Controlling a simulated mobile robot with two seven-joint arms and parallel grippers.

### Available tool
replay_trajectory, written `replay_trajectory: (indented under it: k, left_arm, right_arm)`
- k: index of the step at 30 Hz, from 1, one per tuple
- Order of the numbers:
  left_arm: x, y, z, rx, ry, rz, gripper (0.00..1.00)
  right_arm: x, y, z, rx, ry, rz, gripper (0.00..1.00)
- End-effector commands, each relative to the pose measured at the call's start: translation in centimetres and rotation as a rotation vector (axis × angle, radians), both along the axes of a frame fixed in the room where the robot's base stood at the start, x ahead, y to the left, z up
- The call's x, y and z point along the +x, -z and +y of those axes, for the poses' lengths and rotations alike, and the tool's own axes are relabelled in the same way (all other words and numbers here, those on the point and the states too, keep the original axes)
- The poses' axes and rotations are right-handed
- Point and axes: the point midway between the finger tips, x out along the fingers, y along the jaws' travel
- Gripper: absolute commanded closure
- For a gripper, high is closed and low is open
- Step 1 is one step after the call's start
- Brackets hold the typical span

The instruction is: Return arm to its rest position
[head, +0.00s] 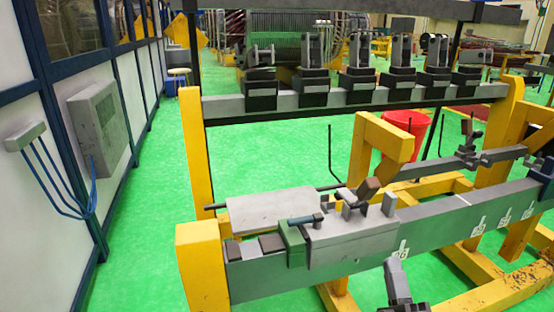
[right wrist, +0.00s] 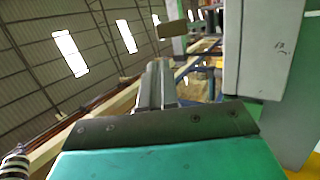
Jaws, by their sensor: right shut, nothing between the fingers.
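My right gripper (head: 393,268) appears at the bottom of the head view, right of the middle. It is dark grey and points upward, in front of the green-and-grey machine rail (head: 440,228). Its fingers are together with nothing held between them. A gap from it to the rail cannot be judged. My left gripper is not in the head view. The right wrist view is tilted and shows a green block with a dark screwed plate (right wrist: 165,125) close to the camera; a pale grey bar (right wrist: 158,85) rises behind it.
A clamp carriage (head: 350,240) with a green block (head: 292,245) sits on the rail. Yellow frame posts (head: 203,265) stand at left. Several dark fixtures line the upper beam (head: 330,100). A red bucket (head: 408,122) stands behind. Green floor (head: 155,210) is clear at left.

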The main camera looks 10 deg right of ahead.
Motion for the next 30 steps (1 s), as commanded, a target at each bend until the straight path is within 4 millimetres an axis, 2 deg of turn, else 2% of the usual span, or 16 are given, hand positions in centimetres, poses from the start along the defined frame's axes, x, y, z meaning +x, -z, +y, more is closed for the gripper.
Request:
replay_trajectory:
  k: [5,9,13,18,21,24,30]
  left_arm:
    - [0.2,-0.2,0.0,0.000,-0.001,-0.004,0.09]
    - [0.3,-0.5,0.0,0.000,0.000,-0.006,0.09]
    - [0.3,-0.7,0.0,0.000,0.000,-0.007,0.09]
    - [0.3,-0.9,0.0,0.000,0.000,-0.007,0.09]
    - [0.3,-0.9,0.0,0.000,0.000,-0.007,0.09]
    - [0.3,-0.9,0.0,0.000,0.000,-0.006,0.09]
    - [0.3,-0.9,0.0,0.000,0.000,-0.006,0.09]
  right_arm:
    - [0.2,2.3,1.5,0.164,-0.127,0.130,1.00]
    - [-0.5,6.7,4.2,0.480,-0.284,0.365,1.00]
    - [-2.8,11.3,7.1,0.822,-0.353,0.604,1.00]
    - [-6.9,15.9,10.2,1.203,-0.312,0.850,1.00]
    - [-8.9,17.5,11.3,1.349,-0.261,0.935,1.00]
    - [-10.1,18.3,11.9,1.431,-0.224,0.978,1.00]
    - [-10.5,18.7,12.1,1.463,-0.207,0.993,1.00]
